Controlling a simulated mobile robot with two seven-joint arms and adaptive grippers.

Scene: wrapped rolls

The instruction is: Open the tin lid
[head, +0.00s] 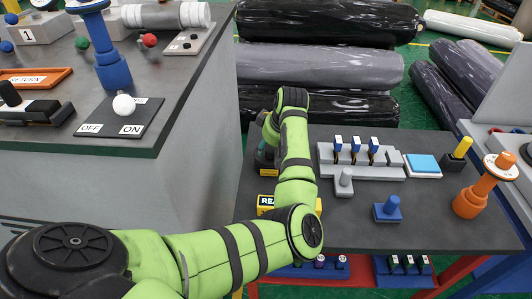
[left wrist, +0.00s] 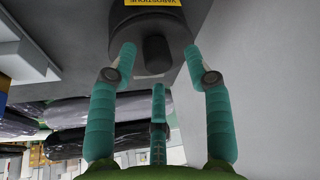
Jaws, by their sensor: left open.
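In the left wrist view, a dark grey round tin (left wrist: 125,18) with a yellow label is at the top, and a dark knob (left wrist: 156,55) stands out from its near face. My left gripper (left wrist: 158,65) is open, its teal fingers spread on both sides of the knob with a third finger below. The knob sits between the fingertips; I cannot tell whether any finger touches the tin. My right gripper is not in view.
The dark table (head: 430,235) carries a grey block with blue-topped switches (head: 355,150), a blue knob block (head: 387,209), an orange lever (head: 475,200) and a yellow box (head: 265,203) near my arm. A grey cabinet (head: 190,170) stands left. Wrapped rolls (head: 320,65) lie behind.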

